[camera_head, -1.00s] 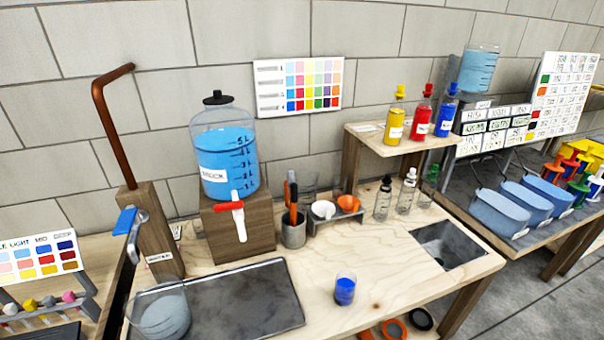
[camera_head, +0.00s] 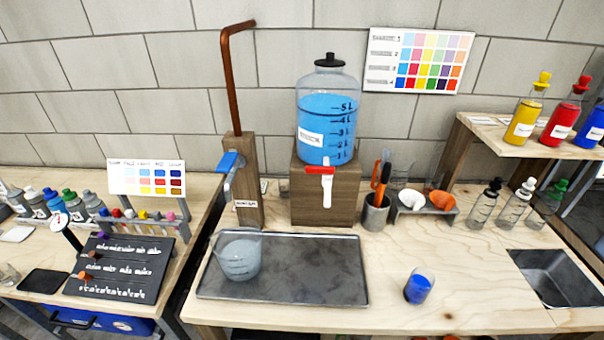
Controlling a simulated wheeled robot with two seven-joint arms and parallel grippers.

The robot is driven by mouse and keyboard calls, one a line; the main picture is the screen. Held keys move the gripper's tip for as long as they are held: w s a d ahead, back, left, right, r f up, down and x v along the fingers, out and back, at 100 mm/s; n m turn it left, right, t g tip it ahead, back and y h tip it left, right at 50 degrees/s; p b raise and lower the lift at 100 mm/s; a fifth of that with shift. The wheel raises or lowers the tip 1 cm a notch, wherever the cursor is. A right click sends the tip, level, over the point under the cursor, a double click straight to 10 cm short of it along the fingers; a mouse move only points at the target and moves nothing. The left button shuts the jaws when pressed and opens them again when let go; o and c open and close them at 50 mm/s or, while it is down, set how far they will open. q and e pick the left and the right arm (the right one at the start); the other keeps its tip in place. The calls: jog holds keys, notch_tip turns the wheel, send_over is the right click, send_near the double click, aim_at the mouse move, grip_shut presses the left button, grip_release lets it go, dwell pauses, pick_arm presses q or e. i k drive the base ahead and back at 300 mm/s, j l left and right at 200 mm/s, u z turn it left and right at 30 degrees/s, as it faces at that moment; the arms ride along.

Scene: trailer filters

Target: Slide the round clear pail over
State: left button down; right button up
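A round clear pail (camera_head: 239,257) stands upright on the left part of a dark metal tray (camera_head: 310,272). It holds pale bluish-grey contents and has faint markings on its side. It stands below and in front of a wooden post (camera_head: 240,185) with a blue-handled tap (camera_head: 230,162). A large clear jug (camera_head: 327,120) of blue liquid sits on a wooden block to the right, with a red-handled tap (camera_head: 321,170) over the tray's back edge. Neither of my grippers is in view.
A small cup of blue (camera_head: 417,288) stands right of the tray. A sink (camera_head: 556,278) is cut into the table's right side. A gap separates the left table with its black board (camera_head: 118,268). The tray right of the pail is clear.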

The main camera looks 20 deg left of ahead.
aim_at(236, 243)
jog(key=k+j+u, duration=0.1)
jog(key=u, duration=1.05)
